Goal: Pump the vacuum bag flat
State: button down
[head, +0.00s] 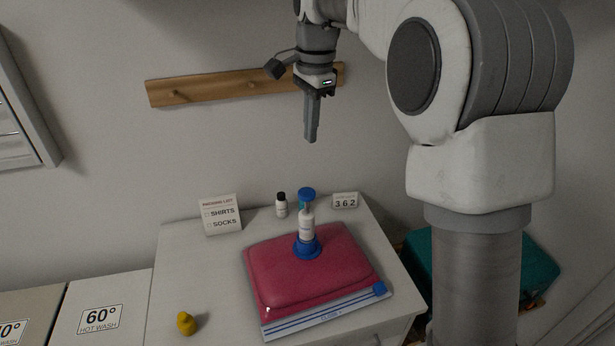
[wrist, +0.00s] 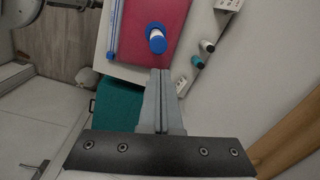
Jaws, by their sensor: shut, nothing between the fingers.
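The vacuum bag (head: 290,275) lies on the white cabinet top, plump and pinkish red, with a clear blue-striped edge at its front. A hand pump (head: 306,225) with a white body, blue base and blue top knob stands upright on the bag. The bag (wrist: 135,35) and the pump's blue knob (wrist: 156,33) also show in the wrist view. My gripper (head: 311,138) is shut and empty, pointing down, well above the pump. In the wrist view its fingers (wrist: 160,75) lie together, with the pump beyond their tips.
A yellow duck (head: 186,323) sits at the front left. A teal case (head: 540,268) is right of the cabinet. A wooden peg rail (head: 210,88) is on the wall.

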aim_at(308, 192)
jog(key=m, duration=0.3)
jog(key=shift+w+r+g, duration=0.3)
jog(key=shift+g, duration=0.1)
jog(key=f, duration=1.4)
jog(key=shift+s+a, duration=0.1)
jog(key=shift+a, duration=0.15)
notch_tip(308, 192, down, 5)
jog(key=shift+r+b, duration=0.1)
jog(key=shift+b, duration=1)
jog(key=shift+s, duration=0.1)
